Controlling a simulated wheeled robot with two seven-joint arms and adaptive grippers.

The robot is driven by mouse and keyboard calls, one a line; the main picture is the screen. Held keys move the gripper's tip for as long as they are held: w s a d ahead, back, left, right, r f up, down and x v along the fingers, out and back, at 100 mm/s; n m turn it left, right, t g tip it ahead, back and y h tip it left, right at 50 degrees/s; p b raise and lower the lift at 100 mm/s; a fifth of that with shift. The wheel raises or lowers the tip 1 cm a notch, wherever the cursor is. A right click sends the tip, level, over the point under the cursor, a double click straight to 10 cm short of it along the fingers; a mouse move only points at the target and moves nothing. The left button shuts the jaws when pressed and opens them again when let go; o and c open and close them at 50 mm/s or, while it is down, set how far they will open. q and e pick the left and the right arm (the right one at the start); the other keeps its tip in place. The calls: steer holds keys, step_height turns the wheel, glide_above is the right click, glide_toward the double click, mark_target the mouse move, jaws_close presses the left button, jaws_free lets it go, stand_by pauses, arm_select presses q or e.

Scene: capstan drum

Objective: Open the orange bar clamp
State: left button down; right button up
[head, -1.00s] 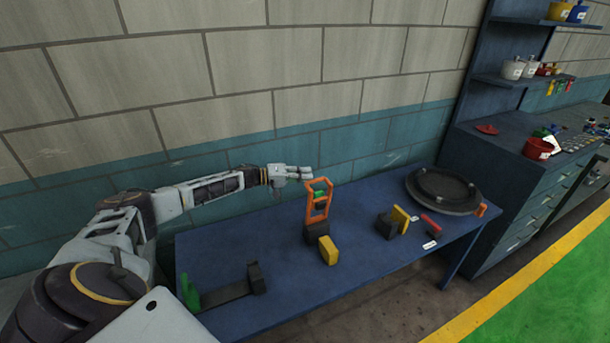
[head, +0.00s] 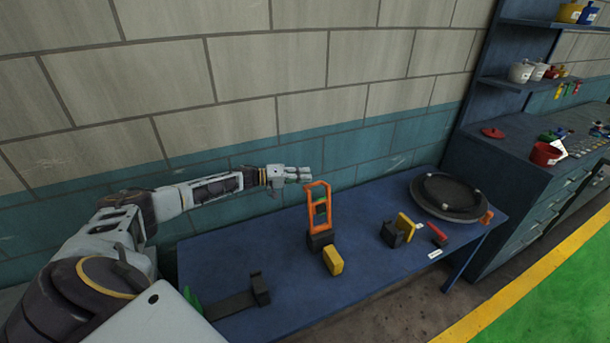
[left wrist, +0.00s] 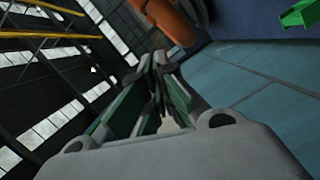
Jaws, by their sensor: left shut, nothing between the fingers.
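The orange bar clamp (head: 327,193) is an upright orange frame on a black base, standing near the middle of the blue table. My left gripper (head: 309,174) is shut and empty, just left of and slightly above the frame's top in the head view. I cannot tell whether it touches the clamp. In the left wrist view my closed fingers (left wrist: 160,65) point toward an orange piece (left wrist: 168,20) at the top, probably the clamp's frame. My right gripper is in neither view.
On the blue table (head: 290,275) are a yellow block (head: 333,261), a black-and-yellow piece (head: 392,234), a red piece (head: 438,234) and a round dark disc (head: 447,192). A dark bar with a green end (head: 230,303) lies at the front left. The block wall is behind.

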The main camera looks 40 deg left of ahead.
arm_select(q)
steer(key=b+v, duration=0.2)
steer(key=v, duration=0.7)
steer(key=shift+s, duration=0.35)
steer(key=shift+a, duration=0.15)
steer(key=shift+s+f, duration=0.1)
steer(key=shift+s, duration=0.05)
stand_by(0.4)
